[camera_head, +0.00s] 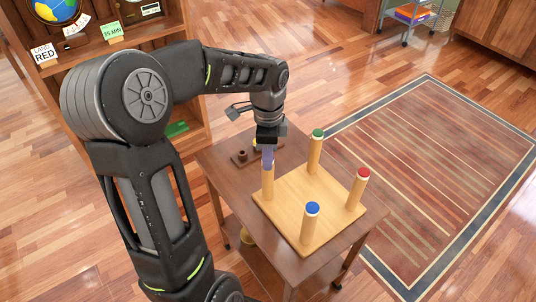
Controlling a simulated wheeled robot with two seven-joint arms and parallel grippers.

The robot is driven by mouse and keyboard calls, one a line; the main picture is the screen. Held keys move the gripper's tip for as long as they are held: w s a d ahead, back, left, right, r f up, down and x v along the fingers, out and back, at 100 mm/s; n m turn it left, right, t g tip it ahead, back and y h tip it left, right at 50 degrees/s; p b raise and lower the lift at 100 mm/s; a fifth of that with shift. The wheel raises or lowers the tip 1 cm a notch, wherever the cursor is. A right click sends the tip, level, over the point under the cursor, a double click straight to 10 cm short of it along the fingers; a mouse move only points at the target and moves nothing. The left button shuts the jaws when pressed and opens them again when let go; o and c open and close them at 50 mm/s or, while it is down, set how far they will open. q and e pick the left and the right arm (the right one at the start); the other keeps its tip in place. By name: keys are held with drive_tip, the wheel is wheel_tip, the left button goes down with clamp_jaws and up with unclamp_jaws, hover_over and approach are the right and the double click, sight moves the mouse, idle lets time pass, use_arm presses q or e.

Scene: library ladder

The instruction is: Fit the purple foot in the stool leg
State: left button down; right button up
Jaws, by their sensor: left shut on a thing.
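My left gripper (269,142) points down above the small table and is shut on the purple foot (268,158). My right gripper is not in view.
The brown table (222,167) has a small dark holder (240,157) behind the gripper, partly hidden. A bookshelf (130,45) with a globe (56,9) stands at the back left. A striped rug (440,180) lies right of the table, on open wooden floor.

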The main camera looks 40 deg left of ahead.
use_arm(q)
drive_tip(key=shift+f+b, duration=0.3)
drive_tip(key=shift+f, duration=0.2)
drive_tip(key=c, duration=0.6)
unclamp_jaws()
drive_tip(key=shift+o, duration=0.2)
drive_tip(key=shift+r, duration=0.1)
drive_tip(key=shift+r+p, duration=2.45)
drive_tip(key=shift+r, duration=0.5)
